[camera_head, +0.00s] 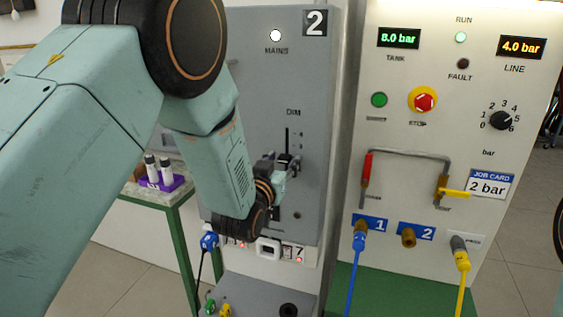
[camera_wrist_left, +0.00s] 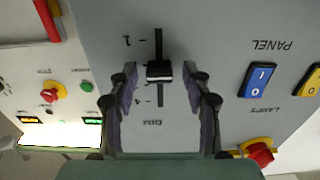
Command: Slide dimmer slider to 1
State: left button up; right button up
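The dimmer slider is a dark knob with a pale edge (camera_wrist_left: 159,71) in a vertical slot (camera_head: 287,140) under the DIM label on the grey panel (camera_head: 255,100). In the left wrist view, which is upside down, the knob is near the middle of the slot, with slot showing on both sides of it. My left gripper (camera_head: 283,166) is at the panel. In the left wrist view its two fingers (camera_wrist_left: 160,78) are open on either side of the knob, with gaps between. My right gripper is not in view.
The panel's blue switch (camera_wrist_left: 257,79), yellow switch (camera_wrist_left: 308,80) and red button (camera_wrist_left: 260,153) are beside the slider. To the right, a white panel carries a red stop button (camera_head: 424,101), a rotary knob (camera_head: 500,120) and a bent pipe (camera_head: 405,153). A purple holder (camera_head: 160,184) stands at left.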

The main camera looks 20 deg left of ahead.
pick_arm(q)
jog(key=shift+d, duration=0.15)
jog(key=c, duration=0.3)
grip_shut()
